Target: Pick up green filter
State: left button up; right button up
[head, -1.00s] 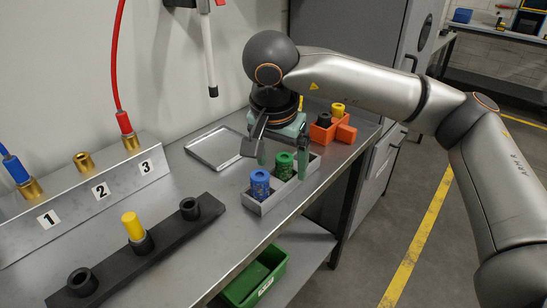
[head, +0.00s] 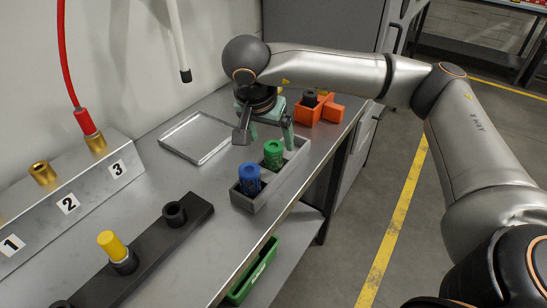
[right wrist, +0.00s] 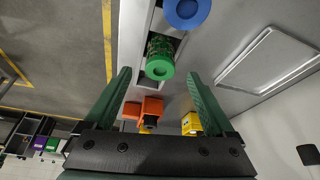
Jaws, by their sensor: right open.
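The green filter (head: 273,153) stands upright in a grey tray (head: 298,163), just behind the blue filter (head: 250,179). My right gripper (head: 265,138) is open and empty, just behind and above the green filter in the head view. In the right wrist view the green filter (right wrist: 160,57) lies just beyond the gap between the two fingertips (right wrist: 159,76), its ring-shaped top facing the camera. The fingers appear apart from it. The blue filter (right wrist: 187,10) shows past it at the top edge. My left gripper is not in view.
An orange holder (head: 331,112) with a black piece stands behind the gripper. A flat metal tray (head: 199,137) lies to the left. A black rack (head: 152,247) with a yellow piece (head: 112,245) and a numbered stand (head: 78,195) are nearer. A green bin (head: 262,272) sits below.

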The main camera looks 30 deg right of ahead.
aim_at(274, 145)
jog(key=x, duration=0.4)
jog(key=shift+w+d+f, duration=0.2)
jog(key=shift+d+f, duration=0.05)
jog(key=shift+d, duration=0.1)
grip_shut()
dwell(0.4)
